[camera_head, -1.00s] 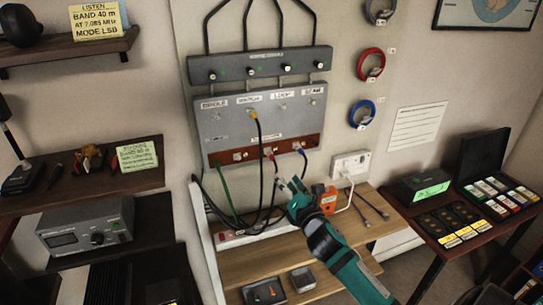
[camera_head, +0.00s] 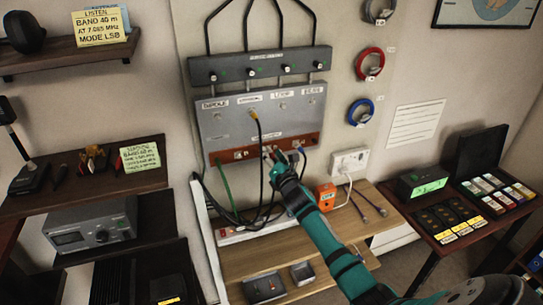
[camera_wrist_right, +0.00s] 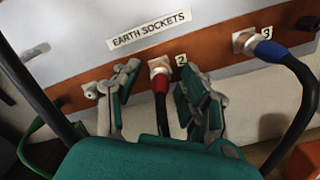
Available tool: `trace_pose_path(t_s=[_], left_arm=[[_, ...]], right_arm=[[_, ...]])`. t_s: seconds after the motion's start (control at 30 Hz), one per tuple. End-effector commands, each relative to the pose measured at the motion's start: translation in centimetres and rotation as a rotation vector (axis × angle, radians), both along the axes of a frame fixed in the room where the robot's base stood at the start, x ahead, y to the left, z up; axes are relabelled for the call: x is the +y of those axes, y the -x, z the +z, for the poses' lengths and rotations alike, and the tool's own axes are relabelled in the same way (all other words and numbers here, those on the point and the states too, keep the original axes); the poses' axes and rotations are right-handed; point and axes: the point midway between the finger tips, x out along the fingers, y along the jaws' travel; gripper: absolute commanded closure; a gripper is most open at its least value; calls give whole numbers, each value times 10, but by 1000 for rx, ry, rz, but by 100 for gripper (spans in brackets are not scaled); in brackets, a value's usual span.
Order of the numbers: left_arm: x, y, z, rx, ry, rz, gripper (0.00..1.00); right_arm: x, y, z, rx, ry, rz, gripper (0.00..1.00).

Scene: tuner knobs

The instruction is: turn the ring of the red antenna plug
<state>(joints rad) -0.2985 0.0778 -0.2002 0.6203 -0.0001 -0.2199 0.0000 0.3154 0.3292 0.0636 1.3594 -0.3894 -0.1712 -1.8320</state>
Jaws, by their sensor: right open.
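The red antenna plug (camera_wrist_right: 161,82) sits in earth socket 2 on the brown strip (camera_wrist_right: 215,62) of the grey panel, with a black cable hanging down. Its metal ring (camera_wrist_right: 160,66) shows at the socket, above the red sleeve. My right gripper (camera_wrist_right: 157,88) is open, one finger on each side of the plug; I cannot tell whether either finger touches it. In the head view my right gripper (camera_head: 280,158) is at the strip and largely hides the plug. My left gripper is not in view.
A blue plug (camera_wrist_right: 272,50) with a black cable is in socket 3, close to the right finger. A green cable (camera_wrist_right: 38,128) hangs at the left. A yellow plug's cable (camera_head: 258,130) crosses the panel. An orange box (camera_head: 326,196) stands on the wooden shelf below.

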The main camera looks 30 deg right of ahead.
Motion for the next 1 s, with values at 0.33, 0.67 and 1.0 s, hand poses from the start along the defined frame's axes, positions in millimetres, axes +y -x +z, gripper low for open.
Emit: trace_pose_path(t_s=[0.33,0.67,1.0], left_arm=[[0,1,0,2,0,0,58],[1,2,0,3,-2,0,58],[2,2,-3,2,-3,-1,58]], right_arm=[[0,0,0,0,0,0,89],[0,1,0,-1,-6,0,100],[0,0,0,-34,-134,0,100]])
